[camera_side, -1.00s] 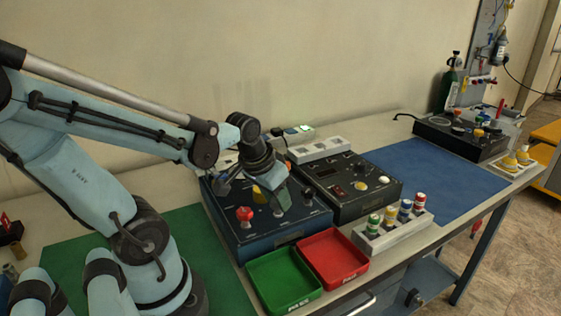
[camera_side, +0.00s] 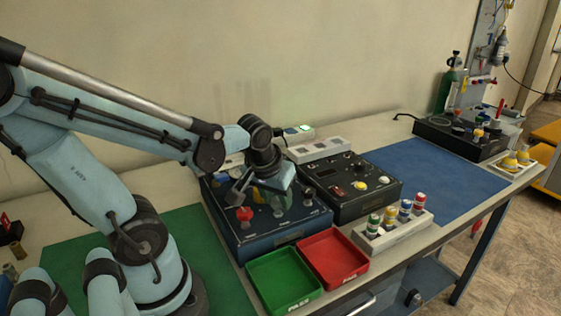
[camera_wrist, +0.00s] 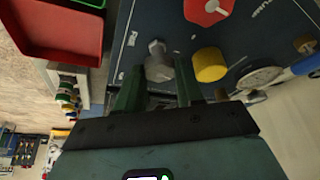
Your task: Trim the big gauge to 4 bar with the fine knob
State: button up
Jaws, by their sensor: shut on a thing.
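A dark blue console (camera_side: 246,243) stands on the bench in the side view, with a red knob (camera_side: 244,214) and a yellow knob (camera_side: 258,194). In the wrist view the red knob (camera_wrist: 207,9) and the yellow knob (camera_wrist: 210,65) show beside a grey knob (camera_wrist: 158,62). My gripper (camera_wrist: 157,80) is shut on the grey knob, one green finger on each side. In the side view my gripper (camera_side: 278,202) is over the console. A round white-faced gauge (camera_wrist: 260,78) shows at a steep angle in the wrist view; its reading cannot be told.
A green tray (camera_side: 284,308) and a red tray (camera_side: 338,287) lie in front of the console. A second dark panel (camera_side: 345,212) stands to its right, with a white rack (camera_side: 388,240) of coloured-capped items before it. A blue mat (camera_side: 455,185) lies clear farther right.

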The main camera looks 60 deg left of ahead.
jog(key=o, duration=1.1)
jog(key=shift+c, duration=0.2)
jog(key=v, duration=1.2)
jog(key=w+d+f+m+t+h, duration=0.2)
jog(key=w+d+f+m+t, duration=0.1)
jog(key=w+d+f+m, duration=0.2)
jog(key=shift+w+d+f+m+h, duration=0.2)
jog(key=shift+d+f+m+h, duration=0.2)
jog(key=shift+m, duration=0.5)
